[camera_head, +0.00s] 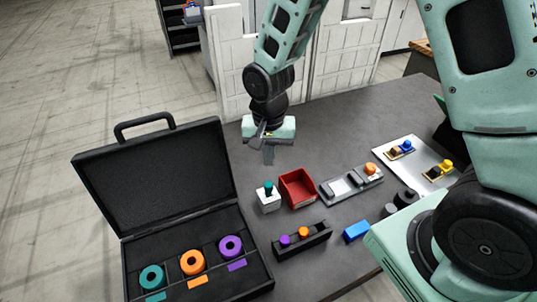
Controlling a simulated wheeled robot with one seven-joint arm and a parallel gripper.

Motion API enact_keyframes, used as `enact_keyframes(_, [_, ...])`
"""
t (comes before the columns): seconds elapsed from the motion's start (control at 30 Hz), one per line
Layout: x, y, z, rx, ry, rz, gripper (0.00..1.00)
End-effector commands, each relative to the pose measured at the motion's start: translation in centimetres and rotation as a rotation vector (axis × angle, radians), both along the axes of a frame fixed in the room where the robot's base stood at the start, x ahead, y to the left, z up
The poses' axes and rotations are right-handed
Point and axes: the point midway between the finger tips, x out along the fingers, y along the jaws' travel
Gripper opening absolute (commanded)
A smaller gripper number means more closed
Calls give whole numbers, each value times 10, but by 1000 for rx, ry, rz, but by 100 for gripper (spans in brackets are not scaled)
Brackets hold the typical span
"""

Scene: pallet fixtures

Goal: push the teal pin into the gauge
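A teal pin (268,187) stands upright in the top of a small white block (268,203) on the dark table. A low black block (301,242) in front of it holds a purple pin (285,240) and an orange pin (303,232). Which of the two blocks is the gauge I cannot tell for sure. My gripper (268,156) points down above the table, behind the teal pin and apart from it. Its fingers overlap in this view, so their opening is unclear. I see nothing held.
A red bin (297,188) stands right beside the white block. A grey fixture (352,184) with an orange knob lies farther right. An open black case (132,246) holds teal, orange and purple rings at left. A blue block (356,231) and black cylinders (390,210) lie at right.

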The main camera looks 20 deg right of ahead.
Motion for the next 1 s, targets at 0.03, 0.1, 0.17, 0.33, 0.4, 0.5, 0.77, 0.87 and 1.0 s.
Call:
enact_keyframes(0.03, [0,0,0,0,0,0,0])
enact_keyframes(0.1, [0,0,0,0,0,0,0])
enact_keyframes(0.17, [0,0,0,0,0,0,0])
enact_keyframes(0.33, [0,0,0,0,0,0,0])
enact_keyframes(0.4, [0,0,0,0,0,0,0])
enact_keyframes(0.5, [0,0,-4,0,0,0,0])
enact_keyframes(0.77, [0,0,-23,0,1,-1,0])
enact_keyframes(0.87, [0,0,-31,0,1,-1,0])
enact_keyframes(1.0, [0,0,-42,0,1,-1,0])
